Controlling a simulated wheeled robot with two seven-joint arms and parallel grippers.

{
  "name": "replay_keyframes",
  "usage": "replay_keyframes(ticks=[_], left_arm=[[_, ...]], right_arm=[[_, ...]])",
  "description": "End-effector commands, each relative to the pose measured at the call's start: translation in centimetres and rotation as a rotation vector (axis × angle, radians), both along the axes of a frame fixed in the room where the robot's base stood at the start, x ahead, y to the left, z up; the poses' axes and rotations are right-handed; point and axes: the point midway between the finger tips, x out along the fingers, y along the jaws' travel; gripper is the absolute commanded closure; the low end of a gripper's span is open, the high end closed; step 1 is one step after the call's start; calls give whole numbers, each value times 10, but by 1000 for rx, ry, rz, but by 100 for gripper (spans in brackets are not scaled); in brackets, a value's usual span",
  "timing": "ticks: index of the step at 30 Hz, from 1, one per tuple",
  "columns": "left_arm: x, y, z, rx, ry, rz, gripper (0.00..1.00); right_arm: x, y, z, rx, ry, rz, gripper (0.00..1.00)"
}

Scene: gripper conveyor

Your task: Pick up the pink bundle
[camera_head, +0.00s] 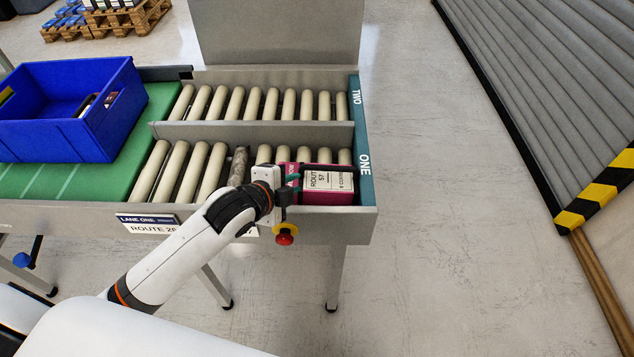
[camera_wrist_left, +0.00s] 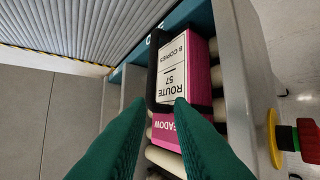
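The pink bundle (camera_head: 328,197) lies on the rollers at the right end of lane ONE, with a white label reading ROUTE 57. In the left wrist view the pink bundle (camera_wrist_left: 197,83) is beyond the fingertips, with a black band along its left side. Another pink part lettered "MEADOW" (camera_wrist_left: 168,133) shows between the fingers; I cannot tell whether it is a separate bundle. My left gripper (camera_head: 290,180) is at the bundle's left side in the head view. Its green fingers (camera_wrist_left: 155,104) are apart, with no grip visible. My right gripper is not in view.
A blue crate (camera_head: 95,135) stands on the green belt (camera_head: 137,150) at left. A metal divider (camera_head: 250,133) separates the lanes; a teal end plate (camera_head: 362,135) closes the right end. A red stop button (camera_head: 284,237) sits on the front. The floor to the right is clear.

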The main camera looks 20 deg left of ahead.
Motion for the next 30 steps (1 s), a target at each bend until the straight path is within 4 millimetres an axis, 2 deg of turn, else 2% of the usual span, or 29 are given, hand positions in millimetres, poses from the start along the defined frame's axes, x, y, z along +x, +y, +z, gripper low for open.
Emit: replay_keyframes(ticks=[3, 12, 20, 30], left_arm=[[15, 0, 2, 39, -37, -35, 80], [56, -11, -22, 38, -38, -35, 80], [70, -15, -31, 38, -37, -36, 80], [103, -26, -53, 38, -37, -36, 80]], right_arm=[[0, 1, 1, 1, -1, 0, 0], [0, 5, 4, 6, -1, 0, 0], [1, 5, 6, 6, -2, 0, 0], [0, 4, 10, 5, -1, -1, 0]])
